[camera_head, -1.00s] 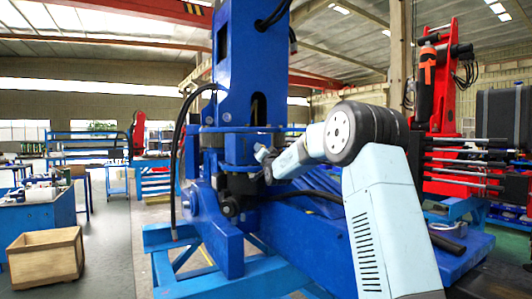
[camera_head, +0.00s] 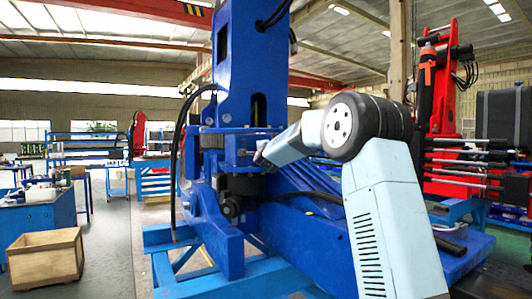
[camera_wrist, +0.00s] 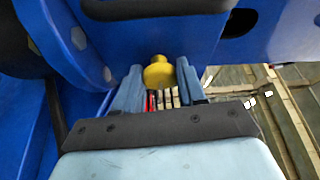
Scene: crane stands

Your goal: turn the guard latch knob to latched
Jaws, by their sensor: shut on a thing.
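The guard latch knob (camera_wrist: 158,75) is a small yellow round knob on the blue crane stand, seen in the middle of the wrist view. My gripper (camera_wrist: 160,69) has one blue-grey finger on each side of it and is shut on it. In the head view my wrist end (camera_head: 264,156) reaches the blue stand (camera_head: 245,95) beside its dark joint. The knob and fingertips cannot be made out there. Any latch marking is not visible, so I cannot tell the knob's setting.
Blue plates of the stand surround the knob closely in the wrist view. A black hose (camera_head: 177,160) curves along the stand's left side. A wooden crate (camera_head: 45,259) stands on the floor at left. A red crane (camera_head: 446,120) stands behind at right.

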